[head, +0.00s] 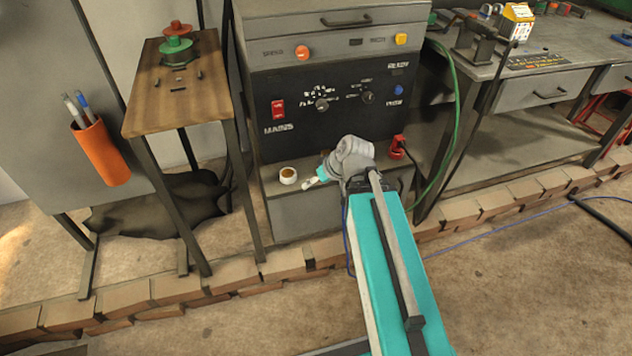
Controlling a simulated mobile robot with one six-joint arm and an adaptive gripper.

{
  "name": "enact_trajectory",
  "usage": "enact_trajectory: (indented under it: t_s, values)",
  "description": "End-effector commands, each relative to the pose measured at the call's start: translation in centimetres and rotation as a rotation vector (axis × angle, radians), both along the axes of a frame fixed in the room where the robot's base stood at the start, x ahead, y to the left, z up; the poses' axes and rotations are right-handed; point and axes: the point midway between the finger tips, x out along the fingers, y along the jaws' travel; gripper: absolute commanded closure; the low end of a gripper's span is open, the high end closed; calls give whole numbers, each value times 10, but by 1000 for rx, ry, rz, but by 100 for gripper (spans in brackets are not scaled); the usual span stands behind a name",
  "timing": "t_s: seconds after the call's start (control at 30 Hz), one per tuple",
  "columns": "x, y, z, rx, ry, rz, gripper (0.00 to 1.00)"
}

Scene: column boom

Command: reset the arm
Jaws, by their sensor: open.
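My arm reaches up from the bottom right of the head view, a teal link ending in a grey wrist. My gripper (312,183) is small in this view, at the left of the wrist, in front of the lower part of the machine cabinet (335,212). It is open, and I see nothing held in it. The wrist hides part of the ledge.
A wooden-topped stand (172,98) with red and green discs (176,42) stands left. An orange pen holder (100,152) hangs beside it. A grey workbench (545,75) is at right, with a green cable (457,120) before it. A low brick edging (205,280) crosses the floor.

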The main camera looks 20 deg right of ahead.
Motion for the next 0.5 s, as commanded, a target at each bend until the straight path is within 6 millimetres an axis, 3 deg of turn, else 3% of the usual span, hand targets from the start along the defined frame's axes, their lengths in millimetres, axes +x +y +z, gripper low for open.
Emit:
enact_trajectory:
  t_s: [0.5]
  values:
    - [-2,2,-2,-8,20,-4,18]
